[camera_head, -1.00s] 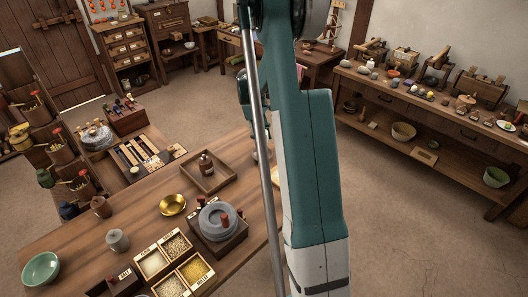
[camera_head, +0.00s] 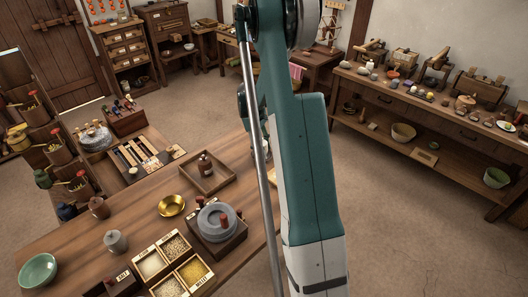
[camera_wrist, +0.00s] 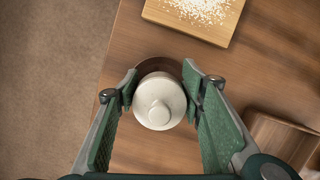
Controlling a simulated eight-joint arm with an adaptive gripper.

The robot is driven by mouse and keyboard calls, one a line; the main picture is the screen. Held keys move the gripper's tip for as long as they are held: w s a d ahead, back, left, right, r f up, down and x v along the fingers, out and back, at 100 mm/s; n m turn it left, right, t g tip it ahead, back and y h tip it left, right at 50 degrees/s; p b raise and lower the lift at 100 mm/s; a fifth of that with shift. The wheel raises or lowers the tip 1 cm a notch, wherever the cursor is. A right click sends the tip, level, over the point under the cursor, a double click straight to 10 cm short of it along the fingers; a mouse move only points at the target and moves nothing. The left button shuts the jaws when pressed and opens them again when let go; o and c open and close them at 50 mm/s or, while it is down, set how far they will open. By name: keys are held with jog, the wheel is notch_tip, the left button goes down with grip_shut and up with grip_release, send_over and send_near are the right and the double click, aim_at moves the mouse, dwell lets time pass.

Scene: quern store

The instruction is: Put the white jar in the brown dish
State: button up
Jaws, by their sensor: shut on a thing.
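The white jar (camera_wrist: 160,104), round with a knobbed lid, is seen from above in the wrist view. My gripper (camera_wrist: 160,88) is shut on it, with a green-padded finger on each side. A dark brown curved rim, which looks like the brown dish (camera_wrist: 158,66), shows just behind and below the jar. Most of it is hidden by the jar, so I cannot tell whether the jar rests in it or hangs above it. In the head view my arm hides the gripper, the jar and this dish.
A wooden board with white grains (camera_wrist: 228,34) lies near the fingers, and a wooden vessel (camera_wrist: 283,138) stands at lower right. The table edge runs along the left. In the head view, a wooden tray (camera_head: 222,187) and quern (camera_head: 217,222) stand on the table (camera_head: 130,213).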

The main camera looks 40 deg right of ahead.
jog(key=shift+f, duration=0.4)
jog(key=shift+f, duration=0.2)
jog(key=o, duration=1.1)
jog(key=shift+r, duration=0.15)
jog(key=p+v, duration=0.1)
jog(key=v, duration=1.1)
jog(key=shift+r+p, duration=0.1)
jog(key=shift+p, duration=0.3)
